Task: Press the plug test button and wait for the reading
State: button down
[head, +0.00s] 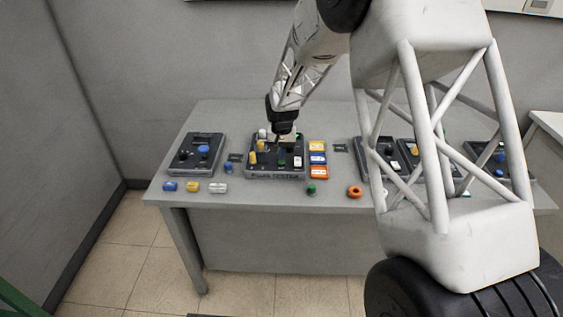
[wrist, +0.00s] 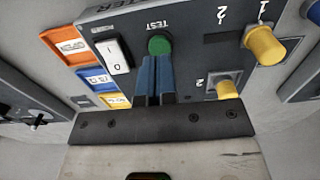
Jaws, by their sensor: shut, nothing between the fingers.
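The plug tester (head: 262,175) is a dark box on the table, and its panel (wrist: 202,68) fills the upper part of the wrist view. The round green button (wrist: 159,44), labelled TEST, sits on this panel; it also shows in the head view (head: 281,161). My gripper (wrist: 156,60) is shut and empty, with its blue fingertips together right at the button's near edge. I cannot tell whether they touch or press it. The gripper also shows above the box in the head view (head: 278,138). A white rocker switch (wrist: 114,55) and yellow plugs (wrist: 263,46) are beside the button. No reading is visible.
Orange (head: 319,172), blue (head: 318,158) and yellow (head: 318,146) labelled blocks stand right of the tester. Another dark box (head: 196,153) stands left. A loose green-topped piece (head: 311,189) and an orange ring (head: 355,191) lie near the front edge. My arm hides part of the right side.

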aim_at(282, 161)
jog(key=shift+f, duration=1.3)
dwell(0.4)
jog(key=shift+r, duration=3.2)
